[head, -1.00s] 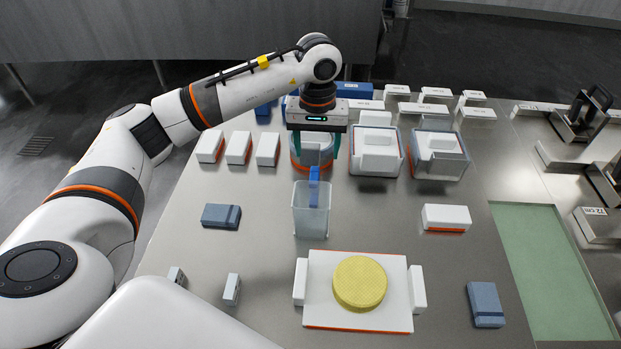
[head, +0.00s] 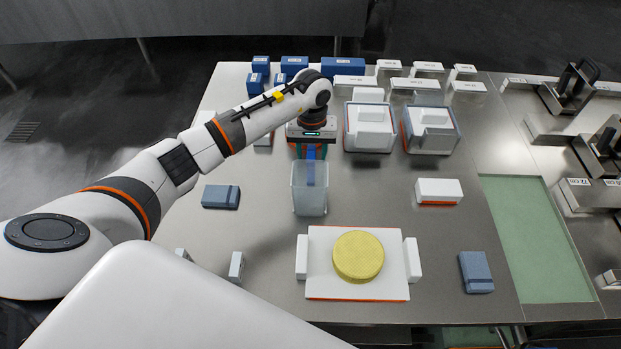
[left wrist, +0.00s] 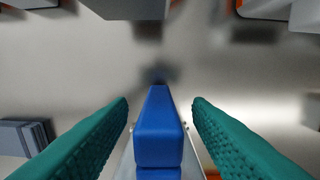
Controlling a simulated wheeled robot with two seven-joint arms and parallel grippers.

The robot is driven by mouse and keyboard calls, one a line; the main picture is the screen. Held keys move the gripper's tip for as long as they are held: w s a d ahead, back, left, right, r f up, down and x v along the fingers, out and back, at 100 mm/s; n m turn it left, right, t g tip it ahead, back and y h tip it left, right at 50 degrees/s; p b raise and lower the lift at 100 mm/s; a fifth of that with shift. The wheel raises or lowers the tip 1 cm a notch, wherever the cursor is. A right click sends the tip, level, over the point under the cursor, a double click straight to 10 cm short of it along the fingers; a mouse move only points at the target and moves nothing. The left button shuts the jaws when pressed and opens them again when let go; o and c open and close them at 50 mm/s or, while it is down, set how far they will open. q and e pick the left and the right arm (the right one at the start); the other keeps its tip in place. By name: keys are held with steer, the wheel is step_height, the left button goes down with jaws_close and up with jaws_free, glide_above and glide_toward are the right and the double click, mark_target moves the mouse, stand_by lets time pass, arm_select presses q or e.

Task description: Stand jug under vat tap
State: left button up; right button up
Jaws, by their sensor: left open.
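The jug (head: 309,196) is a clear, open box-shaped vessel with a blue handle (head: 311,166) on its far side. It stands upright on the steel table behind the cheese board. My left gripper (head: 311,150) is at the handle, pointing down. In the left wrist view, the handle (left wrist: 160,135) lies between the two green fingers (left wrist: 160,103), which are open with a gap on each side. A round vessel with an orange band (head: 293,145) is mostly hidden behind my left gripper. I cannot make out a tap. My right gripper is not in view.
Two clear boxes with white blocks (head: 370,140) (head: 432,143) stand right of the gripper. A yellow cheese (head: 358,256) sits on a white board (head: 330,285) in front. Blue-grey blocks (head: 221,197) (head: 476,272) lie left and right.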

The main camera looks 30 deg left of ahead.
arm_select(q)
steer(key=shift+f, duration=0.7)
jaws_close()
